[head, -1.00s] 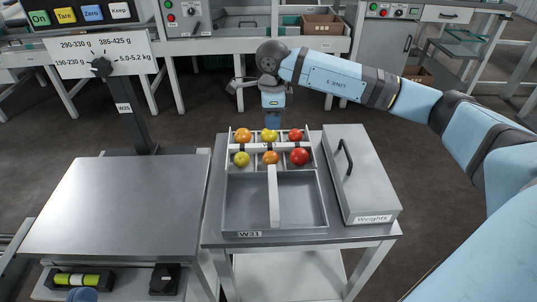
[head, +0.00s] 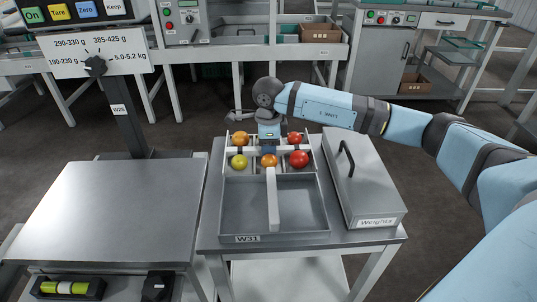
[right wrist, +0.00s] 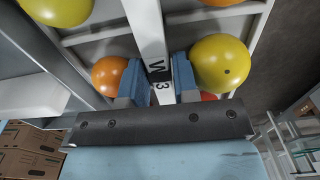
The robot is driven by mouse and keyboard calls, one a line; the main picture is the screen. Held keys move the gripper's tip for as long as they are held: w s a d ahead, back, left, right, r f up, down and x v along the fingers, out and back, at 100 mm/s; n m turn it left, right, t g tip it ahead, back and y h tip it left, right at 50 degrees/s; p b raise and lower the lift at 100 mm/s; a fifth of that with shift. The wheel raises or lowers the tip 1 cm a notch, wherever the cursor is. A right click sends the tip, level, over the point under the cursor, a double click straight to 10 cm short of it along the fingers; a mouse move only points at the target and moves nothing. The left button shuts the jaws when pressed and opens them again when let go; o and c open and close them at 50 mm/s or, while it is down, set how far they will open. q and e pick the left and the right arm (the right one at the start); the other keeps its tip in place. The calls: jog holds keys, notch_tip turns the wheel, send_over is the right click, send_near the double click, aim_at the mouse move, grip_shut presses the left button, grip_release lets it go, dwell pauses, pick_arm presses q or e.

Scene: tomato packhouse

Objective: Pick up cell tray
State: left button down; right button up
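The cell tray (head: 229,152) is a light frame with cells, holding several red, orange and yellow tomatoes. It sits at the far end of the low grey bench, and a white bar (right wrist: 150,40) with dark lettering crosses it. My right gripper (head: 268,150) is down at the bar's middle. In the right wrist view its two blue fingers (right wrist: 160,80) stand on either side of the bar, very close to it. Whether they press on it I cannot tell. Tomatoes lie close beside both fingers. My left gripper is not in view.
An open metal tray (head: 245,208) with a pale central bar lies in front, by the W31 label. A grey lidded weights box (head: 365,185) stands to the right. A steel scale platform (head: 110,205) is at left, with its sign post (head: 125,120) behind.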

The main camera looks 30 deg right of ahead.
jog(key=shift+f, duration=0.25)
dwell(0.4)
grip_shut()
jog(key=shift+r, duration=0.15)
